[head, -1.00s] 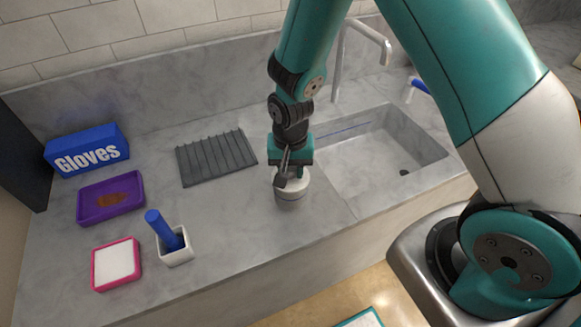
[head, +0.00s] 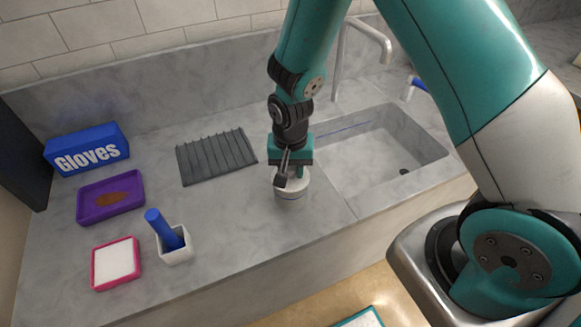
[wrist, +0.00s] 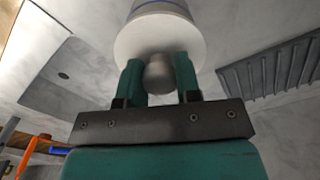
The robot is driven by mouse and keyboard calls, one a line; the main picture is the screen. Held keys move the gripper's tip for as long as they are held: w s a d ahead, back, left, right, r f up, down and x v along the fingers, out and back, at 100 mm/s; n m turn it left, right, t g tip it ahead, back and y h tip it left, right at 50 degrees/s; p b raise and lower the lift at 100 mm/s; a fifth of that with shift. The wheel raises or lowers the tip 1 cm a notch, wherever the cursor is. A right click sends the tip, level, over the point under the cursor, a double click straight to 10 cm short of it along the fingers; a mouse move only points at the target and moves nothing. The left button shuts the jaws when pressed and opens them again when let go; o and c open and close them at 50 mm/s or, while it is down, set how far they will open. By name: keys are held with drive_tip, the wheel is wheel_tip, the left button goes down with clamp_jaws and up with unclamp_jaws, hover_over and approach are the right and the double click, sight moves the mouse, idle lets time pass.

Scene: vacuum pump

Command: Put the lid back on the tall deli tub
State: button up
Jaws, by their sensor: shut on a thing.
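The tall deli tub (head: 290,191) is a white, round tub standing upright on the grey counter, left of the sink. In the wrist view the pale round lid (wrist: 130,47) faces me, with a grey knob (wrist: 158,74) at its middle. My gripper (wrist: 160,78) is shut on the lid's knob, with one green finger on each side. In the head view my gripper (head: 289,172) points down at the top of the tub. The lid lines up with the tub and looks to be at its rim. Whether it is fully seated is hidden.
The sink (head: 375,150) and tap (head: 365,38) are to the right. A grey ribbed drying mat (head: 216,157) lies left of the tub. Further left are a gloves box (head: 87,149), a purple tray (head: 111,198), a pink-rimmed tray (head: 116,263) and a white holder (head: 176,248) with a blue handle.

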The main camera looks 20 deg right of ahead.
idle(0.4)
drive_tip(key=o, duration=1.5)
drive_tip(key=shift+r, duration=0.15)
drive_tip(key=shift+r+p, duration=2.9)
drive_tip(key=shift+r, duration=0.5)
clamp_jaws()
